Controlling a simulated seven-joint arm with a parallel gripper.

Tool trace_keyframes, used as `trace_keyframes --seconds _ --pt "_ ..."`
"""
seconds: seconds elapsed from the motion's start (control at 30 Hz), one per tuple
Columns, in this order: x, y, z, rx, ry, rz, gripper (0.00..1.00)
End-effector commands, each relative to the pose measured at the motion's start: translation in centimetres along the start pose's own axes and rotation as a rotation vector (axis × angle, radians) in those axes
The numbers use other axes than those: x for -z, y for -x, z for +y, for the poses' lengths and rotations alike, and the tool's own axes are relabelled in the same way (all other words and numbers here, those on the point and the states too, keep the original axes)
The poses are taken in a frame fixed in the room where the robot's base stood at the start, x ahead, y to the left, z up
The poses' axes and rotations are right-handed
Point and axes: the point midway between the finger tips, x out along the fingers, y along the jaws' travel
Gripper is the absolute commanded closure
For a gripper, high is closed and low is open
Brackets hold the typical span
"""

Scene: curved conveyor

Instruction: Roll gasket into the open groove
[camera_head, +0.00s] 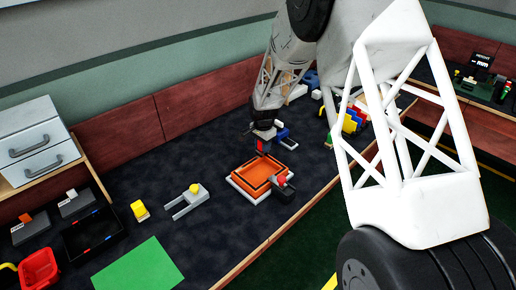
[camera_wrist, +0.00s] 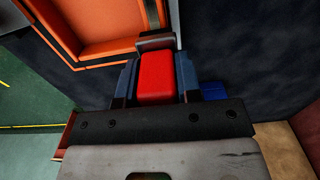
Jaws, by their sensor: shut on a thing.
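My gripper (camera_head: 262,143) is above the back edge of an orange rectangular frame (camera_head: 243,183) on a white base. In the wrist view my gripper (camera_wrist: 157,80) is shut on a red block-shaped handle (camera_wrist: 156,78), one finger on each side. A grey piece (camera_wrist: 155,41) sits at the handle's far end, beside the orange frame (camera_wrist: 110,48). I cannot tell whether it touches the frame. A dark line runs around the frame's inside. I cannot tell groove from gasket there.
A grey fixture with a red part (camera_head: 281,182) is at the frame's right side. A grey fork-shaped holder (camera_head: 186,205), a yellow block (camera_head: 139,210), a green mat (camera_head: 138,268) and a black tray (camera_head: 92,236) lie to the left.

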Motion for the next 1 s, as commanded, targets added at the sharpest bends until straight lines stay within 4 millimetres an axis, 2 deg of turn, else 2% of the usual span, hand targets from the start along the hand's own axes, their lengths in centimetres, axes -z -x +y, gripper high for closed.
trace_keyframes --seconds 0.07,0.13,0.7,1.0 --pt "0.1 0.4 0.0 0.001 0.0 0.0 0.9" --pt "0.1 2.4 0.0 0.003 0.0 0.002 0.9" --pt "0.0 7.2 0.0 0.001 0.0 0.0 0.9" --pt "0.0 8.1 0.0 0.0 0.0 0.0 0.9"
